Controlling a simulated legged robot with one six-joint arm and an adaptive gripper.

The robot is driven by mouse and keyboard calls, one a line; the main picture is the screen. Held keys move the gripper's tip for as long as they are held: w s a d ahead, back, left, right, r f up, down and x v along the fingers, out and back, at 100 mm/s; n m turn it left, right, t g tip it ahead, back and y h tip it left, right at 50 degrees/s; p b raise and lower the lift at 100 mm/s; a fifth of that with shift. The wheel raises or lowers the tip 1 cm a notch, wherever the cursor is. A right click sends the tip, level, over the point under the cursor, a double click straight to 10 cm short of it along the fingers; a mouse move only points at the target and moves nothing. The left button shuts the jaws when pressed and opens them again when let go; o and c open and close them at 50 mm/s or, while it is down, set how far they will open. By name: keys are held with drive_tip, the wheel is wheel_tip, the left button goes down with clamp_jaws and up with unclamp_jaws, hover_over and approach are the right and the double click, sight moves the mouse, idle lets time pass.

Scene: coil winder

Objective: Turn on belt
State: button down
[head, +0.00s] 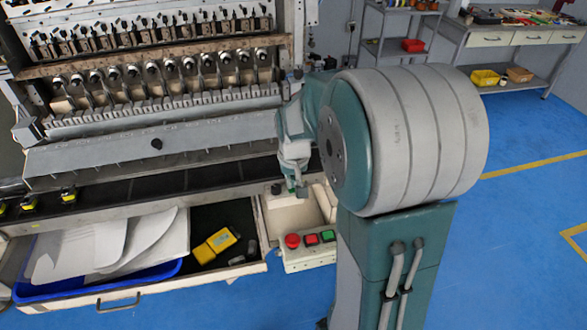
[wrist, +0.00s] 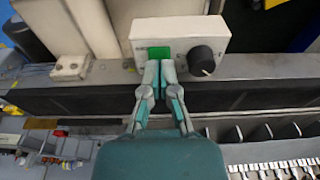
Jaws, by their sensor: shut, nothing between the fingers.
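In the wrist view, a white control box (wrist: 180,32) carries a green button (wrist: 155,53) and a black knob (wrist: 201,60) to its right. My gripper (wrist: 159,65) is shut and empty, with its fingertips over the lower part of the green button. I cannot tell whether they touch or press it. In the head view, my gripper (head: 298,188) is at the right end of the dark belt (head: 150,187), which runs along the front of the coil winder. My arm partly hides that end.
Below the belt, a control panel (head: 308,256) has red and green buttons. An open drawer (head: 195,280) holds a blue tray (head: 75,292) with white sheets and a yellow tool (head: 215,244). Small yellow-and-black pieces (head: 68,194) sit on the belt's left end. Blue floor at right is clear.

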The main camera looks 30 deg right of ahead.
wheel_tip(320, 180, up, 13)
drive_tip(key=s, duration=0.2)
drive_tip(key=shift+s+a+f, duration=0.2)
drive_tip(key=shift+s+a, duration=0.15)
drive_tip(key=shift+a, duration=0.05)
drive_tip(key=shift+w+d+r+t, duration=0.1)
drive_tip(key=shift+w+d+t, duration=0.1)
drive_tip(key=shift+w, duration=0.15)
drive_tip(key=shift+w+d+r+t, duration=0.1)
drive_tip(key=shift+w+t, duration=0.1)
drive_tip(key=shift+w, duration=0.15)
drive_tip(key=x, duration=1.4)
drive_tip(key=shift+s, duration=0.1)
